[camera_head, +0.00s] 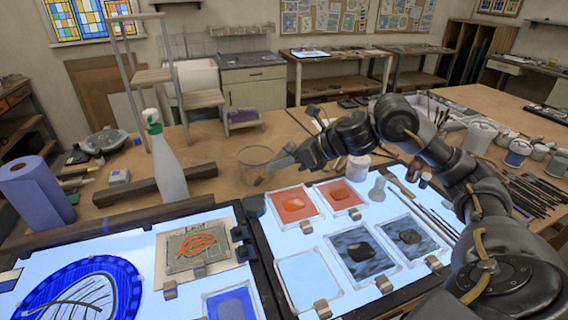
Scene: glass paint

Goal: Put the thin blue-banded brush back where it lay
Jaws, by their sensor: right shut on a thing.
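My right arm reaches in from the right, across the light table. Long thin brushes or sticks (437,222) lie along the right side of the light table. My left gripper is not in view.
A white spray bottle (167,160) and a blue paper roll (38,192) stand left. Coloured glass panes (295,205) lie on the light table (262,268). Many brushes (540,192) and small jars (518,152) crowd the right side.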

